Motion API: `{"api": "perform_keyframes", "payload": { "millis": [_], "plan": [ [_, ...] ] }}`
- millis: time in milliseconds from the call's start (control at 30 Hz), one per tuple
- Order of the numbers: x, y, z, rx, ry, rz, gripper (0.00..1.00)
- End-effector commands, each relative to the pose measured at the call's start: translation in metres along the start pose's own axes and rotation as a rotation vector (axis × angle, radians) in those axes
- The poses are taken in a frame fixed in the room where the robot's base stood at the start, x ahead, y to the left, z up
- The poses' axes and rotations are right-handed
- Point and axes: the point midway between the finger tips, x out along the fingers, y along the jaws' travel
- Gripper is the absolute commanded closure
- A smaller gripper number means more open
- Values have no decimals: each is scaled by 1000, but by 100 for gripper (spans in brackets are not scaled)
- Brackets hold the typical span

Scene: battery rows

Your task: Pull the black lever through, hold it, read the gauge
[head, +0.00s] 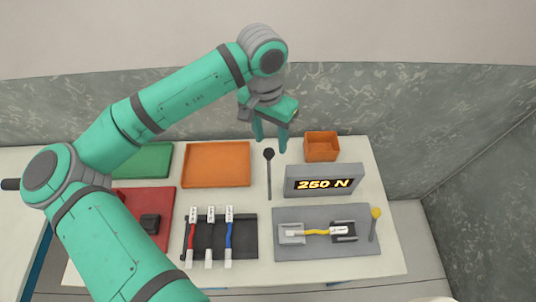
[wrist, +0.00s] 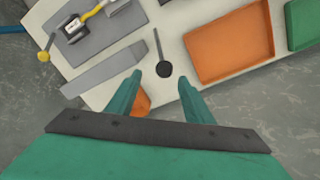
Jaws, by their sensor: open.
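The black lever (head: 269,175) is a dark stick with a round black knob, between the orange tray and the gauge. It also shows in the wrist view (wrist: 158,48), with its knob near the space between my fingertips. The gauge (head: 325,171) is a grey box whose lit display reads 250 N. In the wrist view, its grey back (wrist: 103,70) shows without the display. My gripper (head: 270,144) is open and empty, pointing down near the knob. Its two green fingers (wrist: 160,79) are spread in the wrist view. Whether a finger touches the knob cannot be told.
A grey plate (head: 290,250) holds a yellow cable (head: 317,232) between two clamps; a yellow-knobbed lever (head: 375,223) stands at its right. A black rack (head: 247,238) holds red, black and blue cables. Orange bin (head: 322,146), orange tray (head: 217,164), green tray (head: 150,160) and red tray (head: 165,210) surround these.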

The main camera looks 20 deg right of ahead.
Motion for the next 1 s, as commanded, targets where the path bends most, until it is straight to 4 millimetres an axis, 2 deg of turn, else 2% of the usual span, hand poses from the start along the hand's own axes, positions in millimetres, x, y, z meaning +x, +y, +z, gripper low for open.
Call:
{"api": "perform_keyframes", "payload": {
  "millis": [133, 267, 700, 1000],
  "plan": [
    [2, -5, 6, -10, -22, -13, 53],
    [16, -6, 7, -10, -24, -13, 53],
    [88, -6, 7, -9, -21, -12, 53],
    [107, -2, 5, -1, -20, -11, 53]
  ]
}}
